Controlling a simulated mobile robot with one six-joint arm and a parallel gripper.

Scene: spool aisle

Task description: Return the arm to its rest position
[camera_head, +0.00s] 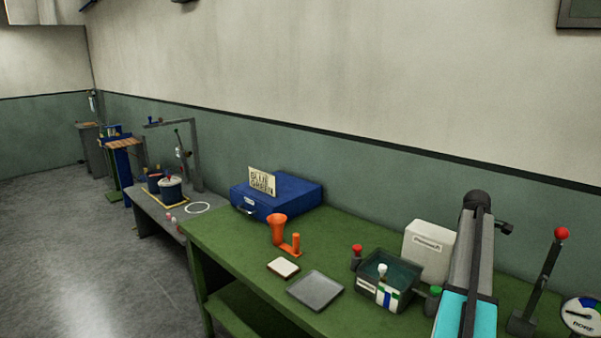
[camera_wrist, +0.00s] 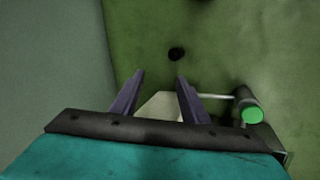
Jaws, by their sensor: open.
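My gripper (camera_wrist: 160,76) shows in the wrist view with its two dark fingers apart and nothing held between them. Beyond the fingers is the green bench top, with a pale shape (camera_wrist: 160,106), perhaps the white box, partly hidden between them. In the head view my arm (camera_head: 470,265), grey with a teal section, rises over the right part of the green bench (camera_head: 235,245). The gripper's fingers cannot be made out in the head view.
A green-capped post (camera_wrist: 252,114) is close right of the fingers. The bench holds a white box (camera_head: 428,250), a dark tank (camera_head: 392,270), a red-knobbed lever (camera_head: 549,275), a dial (camera_head: 581,316), a grey tray (camera_head: 315,291), an orange funnel stand (camera_head: 279,232) and a blue case (camera_head: 290,194).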

